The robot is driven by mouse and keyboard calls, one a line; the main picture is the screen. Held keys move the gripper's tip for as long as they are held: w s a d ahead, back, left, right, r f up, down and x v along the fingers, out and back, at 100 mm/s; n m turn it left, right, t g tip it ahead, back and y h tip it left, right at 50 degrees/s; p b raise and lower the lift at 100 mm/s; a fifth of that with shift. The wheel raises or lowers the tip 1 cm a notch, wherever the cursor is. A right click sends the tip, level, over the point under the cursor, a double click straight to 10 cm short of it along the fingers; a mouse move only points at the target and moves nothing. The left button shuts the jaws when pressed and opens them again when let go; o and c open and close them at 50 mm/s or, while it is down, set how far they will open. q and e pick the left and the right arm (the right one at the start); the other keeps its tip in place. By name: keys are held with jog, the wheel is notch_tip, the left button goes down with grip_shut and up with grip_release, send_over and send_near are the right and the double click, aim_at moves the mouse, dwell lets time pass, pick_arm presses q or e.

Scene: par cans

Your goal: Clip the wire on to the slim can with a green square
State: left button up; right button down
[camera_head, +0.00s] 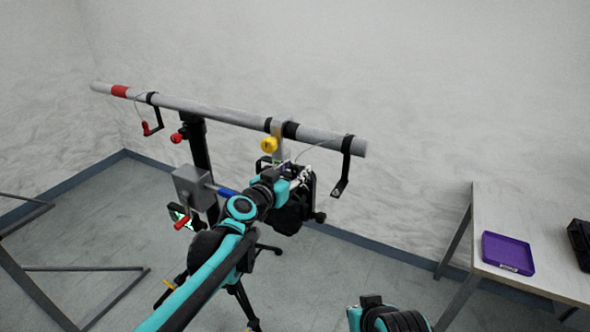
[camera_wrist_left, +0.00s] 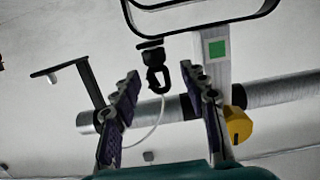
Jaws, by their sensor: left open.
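My left gripper (camera_wrist_left: 160,74) is open, its two dark fingers apart on either side of a small black clip (camera_wrist_left: 155,78). The clip is attached to a thin white wire (camera_wrist_left: 152,128) that curves down toward the grey pipe. A green square (camera_wrist_left: 217,48) sits on a pale upright part right of the clip. A black frame (camera_wrist_left: 200,22) spans the top of the left wrist view. In the head view my left gripper (camera_head: 300,180) is below the pipe's right part and hides much of the can there. My right gripper is not in view.
A grey pipe (camera_head: 220,112) runs across on a black stand (camera_head: 198,145). It carries a yellow knob (camera_head: 268,144) and a black hook bracket (camera_head: 345,165). A grey box (camera_head: 195,187) is left of my gripper. A table (camera_head: 545,225) with a purple tray (camera_head: 508,252) stands right.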

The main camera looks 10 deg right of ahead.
pick_arm(q)
jog(key=v, duration=1.1)
jog(key=shift+s+a, duration=0.15)
jog(key=shift+s, duration=0.15)
jog(key=shift+f, duration=0.1)
dwell(1.7)
